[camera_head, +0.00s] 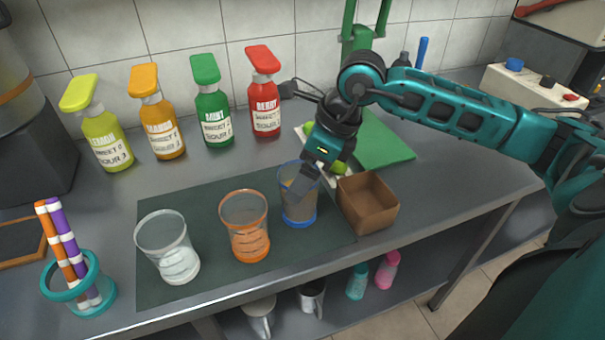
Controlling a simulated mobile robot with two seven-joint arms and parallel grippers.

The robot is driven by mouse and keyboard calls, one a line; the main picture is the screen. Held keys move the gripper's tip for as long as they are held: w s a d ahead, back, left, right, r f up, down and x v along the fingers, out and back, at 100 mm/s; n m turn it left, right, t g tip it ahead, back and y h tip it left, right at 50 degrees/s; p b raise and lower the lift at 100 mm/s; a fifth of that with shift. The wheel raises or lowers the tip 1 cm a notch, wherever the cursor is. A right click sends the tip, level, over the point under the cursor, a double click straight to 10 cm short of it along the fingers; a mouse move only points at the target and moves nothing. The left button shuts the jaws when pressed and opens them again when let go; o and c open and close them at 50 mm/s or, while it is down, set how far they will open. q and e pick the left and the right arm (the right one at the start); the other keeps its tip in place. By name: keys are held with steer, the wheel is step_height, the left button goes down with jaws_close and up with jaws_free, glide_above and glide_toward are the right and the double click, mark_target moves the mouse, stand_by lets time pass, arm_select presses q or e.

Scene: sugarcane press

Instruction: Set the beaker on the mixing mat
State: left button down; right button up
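The dark green mixing mat (205,200) lies flat on the grey counter. Three see-through beakers are on it: a clear one (168,246) at the left, an orange-rimmed one (246,225) in the middle and a blue-rimmed one (298,207) at the right. All three look upright. My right gripper (302,186) comes down from above, with its fingers at the rim and upper wall of the blue-rimmed beaker. The fingers overlap the beaker, and I cannot tell whether they grip it. My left gripper is not in view.
Lime, orange, green and red spray bottles (212,105) stand along the wall. A brown box (368,203) sits close right of the blue-rimmed beaker. A teal-ringed holder with striped sticks (80,287) is at the left. A green board (385,140) lies behind the box.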

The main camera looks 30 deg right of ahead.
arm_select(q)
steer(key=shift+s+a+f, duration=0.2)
arm_select(e)
steer(key=v, duration=1)
steer(key=shift+r, duration=0.1)
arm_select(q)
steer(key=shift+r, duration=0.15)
arm_select(e)
steer(key=shift+s, duration=0.1)
